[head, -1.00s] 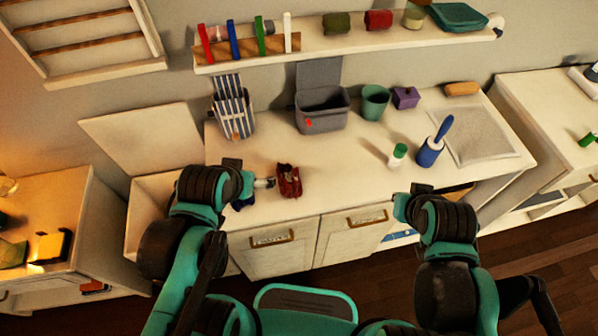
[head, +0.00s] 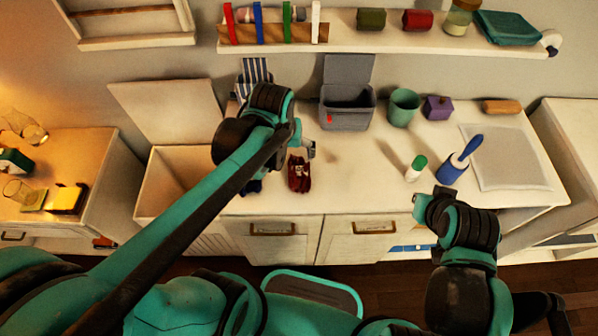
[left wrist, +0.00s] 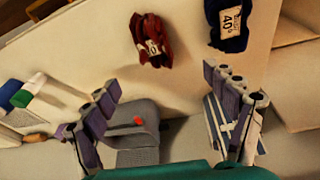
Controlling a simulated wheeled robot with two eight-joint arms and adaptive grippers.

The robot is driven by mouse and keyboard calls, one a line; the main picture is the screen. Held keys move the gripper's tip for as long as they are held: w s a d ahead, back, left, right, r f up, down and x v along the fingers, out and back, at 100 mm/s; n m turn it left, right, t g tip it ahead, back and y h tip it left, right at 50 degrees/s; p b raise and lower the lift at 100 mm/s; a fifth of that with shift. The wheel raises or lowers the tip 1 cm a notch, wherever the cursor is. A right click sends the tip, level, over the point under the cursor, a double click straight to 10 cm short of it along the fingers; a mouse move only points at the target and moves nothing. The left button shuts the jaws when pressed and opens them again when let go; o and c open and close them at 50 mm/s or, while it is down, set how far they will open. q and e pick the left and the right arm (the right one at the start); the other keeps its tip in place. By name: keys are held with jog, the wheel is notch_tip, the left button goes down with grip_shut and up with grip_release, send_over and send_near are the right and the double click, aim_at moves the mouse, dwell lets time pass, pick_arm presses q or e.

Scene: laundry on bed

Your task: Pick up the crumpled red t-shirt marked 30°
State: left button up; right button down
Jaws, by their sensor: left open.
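The crumpled red t-shirt (head: 299,173) lies on the white countertop near its front edge. In the left wrist view the red t-shirt (left wrist: 152,42) shows a white label, its number hard to read. A dark blue crumpled garment marked 40° (left wrist: 229,22) lies beside it; in the head view my left arm mostly hides this garment (head: 252,187). My left gripper (head: 308,149) is above the counter, just behind the red t-shirt. In the left wrist view its fingers (left wrist: 159,80) are spread and empty. My right gripper (head: 420,204) is near the counter's front edge; its fingers are unclear.
A striped bag (left wrist: 228,118) is partly hidden. Counter between t-shirt and bottle is clear.

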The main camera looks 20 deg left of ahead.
aim_at(299, 167)
pick_arm(q)
jog(key=w+f, duration=0.1)
jog(key=f, duration=0.1)
jog(key=w+d+f+g, duration=0.1)
jog(key=f, duration=0.1)
jog(key=w+d+f+n+g, duration=0.1)
jog(key=f, duration=0.1)
jog(key=shift+w+d+b, duration=0.1)
jog(key=shift+w+b, duration=0.2)
jog(key=shift+w, duration=0.1)
jog(key=shift+w+d+f+g, duration=0.15)
jog(key=shift+f+g, duration=0.25)
jog(key=shift+f, duration=0.2)
notch_tip(299, 167, down, 3)
jog(key=shift+r+b, duration=0.15)
jog(key=shift+b, duration=0.55)
jog(key=f+b, duration=0.1)
jog(key=f, duration=0.2)
jog(key=f+b, duration=0.1)
jog(key=f, duration=0.1)
jog(key=shift+a+b, duration=0.35)
jog(key=shift+r, duration=0.1)
jog(key=c, duration=1.3)
